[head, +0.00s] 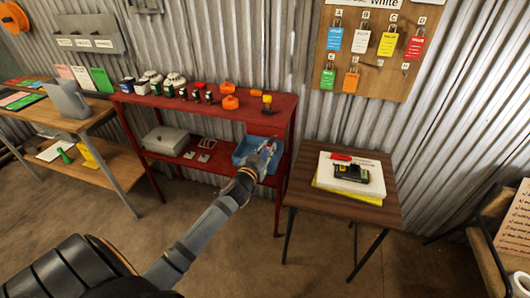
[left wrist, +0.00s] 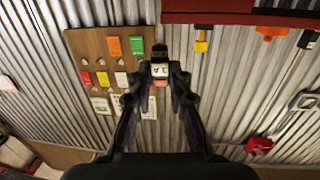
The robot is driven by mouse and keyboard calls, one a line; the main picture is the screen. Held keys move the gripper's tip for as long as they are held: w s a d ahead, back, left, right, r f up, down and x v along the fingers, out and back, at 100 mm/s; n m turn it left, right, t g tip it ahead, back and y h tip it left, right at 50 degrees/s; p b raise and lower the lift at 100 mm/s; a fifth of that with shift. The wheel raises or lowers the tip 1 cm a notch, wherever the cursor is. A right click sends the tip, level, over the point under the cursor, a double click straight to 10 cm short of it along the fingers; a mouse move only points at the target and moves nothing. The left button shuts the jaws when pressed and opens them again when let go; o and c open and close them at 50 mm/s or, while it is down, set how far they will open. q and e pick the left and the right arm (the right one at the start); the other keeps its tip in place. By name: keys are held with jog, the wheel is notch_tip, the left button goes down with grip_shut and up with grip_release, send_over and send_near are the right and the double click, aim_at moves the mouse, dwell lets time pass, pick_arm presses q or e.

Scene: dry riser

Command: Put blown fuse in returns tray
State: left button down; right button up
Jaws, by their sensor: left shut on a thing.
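My left gripper (head: 268,147) reaches to the right end of the red shelf's lower level, at the blue tray (head: 242,152). The blue tray looks like the returns tray; my gripper covers part of its right side. In the left wrist view my gripper (left wrist: 160,82) is shut on a small white block with dark marks and a pinkish end, the fuse (left wrist: 160,70). The fuse is too small to make out in the head view. I cannot tell whether the gripper is above the tray or inside it. My right gripper is not in view.
The red shelf (head: 222,113) has several small parts on top, and a grey box (head: 167,140) and pale cards lower down. A wooden table (head: 310,185) at right holds a yellow-black device (head: 351,173). A tag board (head: 370,50) hangs on the corrugated wall.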

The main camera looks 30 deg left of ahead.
pick_arm(q)
jog(key=w+a+r+n+y, duration=0.2)
jog(key=w+a+r, duration=0.1)
jog(key=a+r, duration=0.55)
notch_tip(320, 180, down, 7)
jog(key=b, duration=0.5)
jog(key=shift+w, duration=0.2)
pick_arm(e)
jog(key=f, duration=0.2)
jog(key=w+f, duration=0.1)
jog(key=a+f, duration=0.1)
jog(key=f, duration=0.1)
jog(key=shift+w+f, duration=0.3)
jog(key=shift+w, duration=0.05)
pick_arm(q)
jog(key=c, duration=1.2)
grip_release()
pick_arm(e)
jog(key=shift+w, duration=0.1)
